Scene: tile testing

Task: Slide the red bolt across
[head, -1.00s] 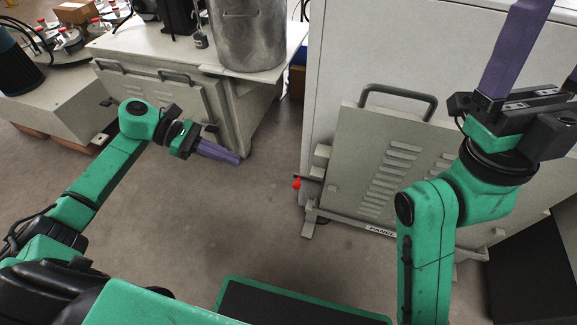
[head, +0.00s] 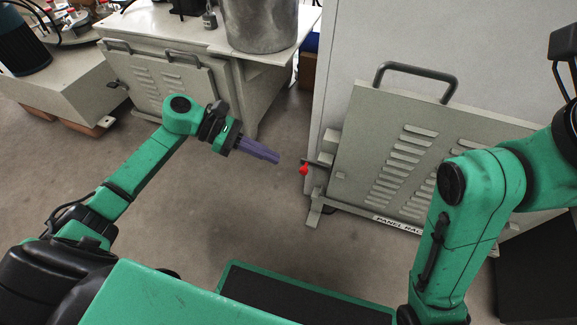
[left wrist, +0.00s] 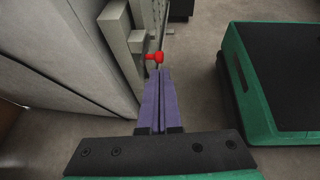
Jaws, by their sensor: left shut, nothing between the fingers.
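The red bolt (head: 304,170) is a small red knob at the left edge of the grey louvred panel (head: 385,150), low on the cabinet. It also shows in the left wrist view (left wrist: 156,57), just beyond my fingertips. My left gripper (head: 277,158) has long purple fingers. They are shut and empty, pointing at the knob from the left, with a small gap in the head view. In the left wrist view the fingertips (left wrist: 159,71) lie just below the knob; contact cannot be told. My right gripper is out of the head view; only my right arm shows.
A grey latch block (left wrist: 138,41) stands beside the knob. The tall cabinet wall (head: 345,60) rises behind the panel, which has a dark handle (head: 415,75) on top. A workbench (head: 180,40) with a metal drum (head: 262,22) stands at the back left. Floor between is clear.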

